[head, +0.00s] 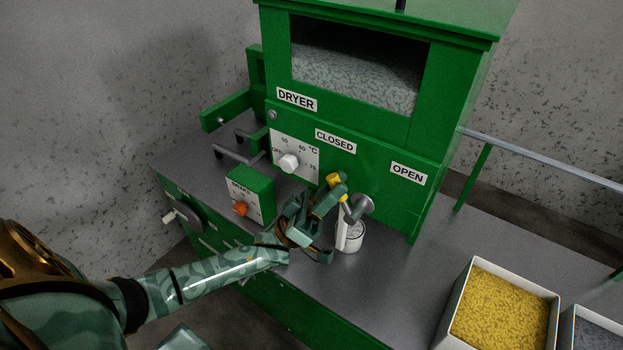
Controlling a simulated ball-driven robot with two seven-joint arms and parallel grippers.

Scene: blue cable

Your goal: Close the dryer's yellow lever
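The green dryer (385,155) stands at the back centre, with CLOSED and OPEN labels on its front. Its yellow lever (334,180) shows as a small yellow end just below the CLOSED label, right at my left gripper. My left gripper (335,196) is at the lever, in front of the dryer. Its fingers are small and partly overlap the lever, so I cannot tell whether they are shut on it. Beside it is the dryer's grey spout (360,206), above a white cup (352,238). My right gripper is not in view.
A small green box with an orange knob (241,209) stands left of my gripper. The dryer has a white temperature knob (289,163). A white bin of yellow granules (448,318) and a bin of grey material (567,330) are at lower right. The grey worktop (425,270) between is clear.

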